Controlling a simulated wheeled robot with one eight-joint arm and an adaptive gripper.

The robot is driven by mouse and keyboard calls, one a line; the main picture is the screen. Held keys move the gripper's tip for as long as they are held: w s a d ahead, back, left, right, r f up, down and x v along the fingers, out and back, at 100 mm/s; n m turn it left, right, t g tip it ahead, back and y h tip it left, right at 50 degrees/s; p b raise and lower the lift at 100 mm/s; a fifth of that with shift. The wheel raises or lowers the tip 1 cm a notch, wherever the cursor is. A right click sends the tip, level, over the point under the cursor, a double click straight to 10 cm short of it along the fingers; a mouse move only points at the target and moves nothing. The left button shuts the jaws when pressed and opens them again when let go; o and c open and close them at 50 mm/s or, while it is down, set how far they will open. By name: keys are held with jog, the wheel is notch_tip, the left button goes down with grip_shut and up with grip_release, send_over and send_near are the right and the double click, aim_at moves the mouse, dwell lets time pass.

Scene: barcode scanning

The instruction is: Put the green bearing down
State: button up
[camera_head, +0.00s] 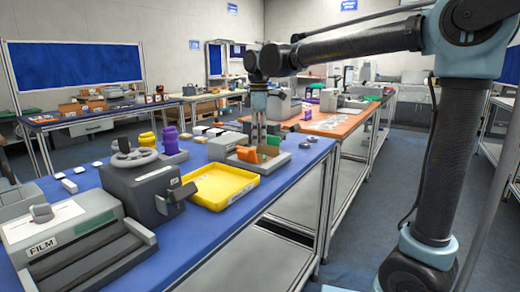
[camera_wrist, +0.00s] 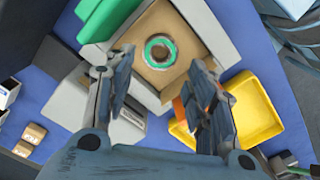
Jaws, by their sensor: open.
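The green bearing (camera_wrist: 148,51), a green ring, lies on the brown bottom of a grey holder (camera_wrist: 215,28) in the wrist view. My gripper (camera_wrist: 163,66) is open. Its fingers stand apart on either side of the bearing in that picture, with no visible contact. In the head view my gripper (camera_head: 259,146) points down over the grey holder at the far part of the blue table. The bearing cannot be made out there.
A yellow tray (camera_head: 222,187) stands in front of the holder. A green part (camera_wrist: 97,20) and an orange part (camera_wrist: 179,108) flank the holder's bottom. A grey machine with a handwheel (camera_head: 135,157) stands at the left.

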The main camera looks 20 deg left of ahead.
aim_at(259, 156)
notch_tip(259, 156, up, 6)
jog(key=d+f+m, duration=0.4)
jog(key=d, duration=0.6)
jog(key=d+f+m, duration=0.3)
jog(key=d, duration=0.7)
jog(key=d+f+m, duration=0.4)
jog(key=d, duration=0.6)
jog(key=s+d+f+m+t, duration=0.1)
jog(key=s+d+f+m, duration=0.4)
jog(key=d+f, duration=0.3)
jog(key=s+d+f+m+t, duration=0.1)
jog(key=s+d+f+m, duration=0.4)
jog(key=f, duration=0.6)
jog(key=s+d, duration=0.2)
jog(key=d, duration=0.1)
jog(key=shift+d+f, duration=0.25)
jog(key=shift+f, duration=0.1)
